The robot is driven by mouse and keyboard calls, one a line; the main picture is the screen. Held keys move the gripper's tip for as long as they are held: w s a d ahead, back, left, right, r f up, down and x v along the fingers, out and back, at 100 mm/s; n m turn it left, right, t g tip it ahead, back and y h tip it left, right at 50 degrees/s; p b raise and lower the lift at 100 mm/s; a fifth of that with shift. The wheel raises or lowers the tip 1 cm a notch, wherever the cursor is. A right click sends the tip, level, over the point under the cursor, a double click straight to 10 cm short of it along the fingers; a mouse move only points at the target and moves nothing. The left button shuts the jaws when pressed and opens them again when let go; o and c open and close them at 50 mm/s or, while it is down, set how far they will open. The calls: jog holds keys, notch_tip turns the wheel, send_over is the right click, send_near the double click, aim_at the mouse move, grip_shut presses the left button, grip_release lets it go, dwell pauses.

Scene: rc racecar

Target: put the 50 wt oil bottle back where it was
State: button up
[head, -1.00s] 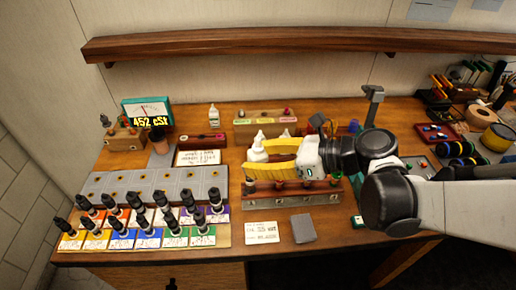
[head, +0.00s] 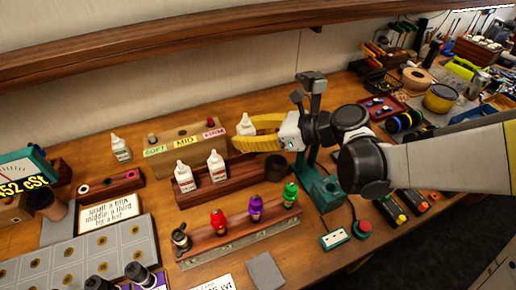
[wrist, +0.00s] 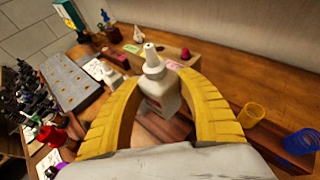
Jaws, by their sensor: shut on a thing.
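My gripper (head: 250,138) has its yellow fingers shut on a white dropper bottle (head: 246,124), also seen upright between the fingers in the wrist view (wrist: 160,90). No oil grade is readable on it. It is held above the right part of a dark wooden bottle rack (head: 228,183), apart from it. Two similar white bottles, a left one (head: 183,176) and a right one (head: 216,166), stand in the rack's left and middle. The rack's right part shows no bottle. Another white bottle (head: 120,148) stands alone at the back left.
A wooden block with SOFT, MID and FIRM labels (head: 187,139) stands behind the rack. A dark cup (head: 276,167) is at the rack's right end. In front is a rail (head: 240,232) with coloured-top items. A green stand (head: 320,188) rises at right. A shelf (head: 200,42) hangs above.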

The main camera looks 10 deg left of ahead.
notch_tip(320, 180, down, 8)
jog(key=b, duration=0.3)
jog(key=shift+s+f, duration=0.15)
jog(key=shift+f+b, duration=0.15)
jog(key=shift+b, duration=0.15)
jog(key=o, duration=1.2)
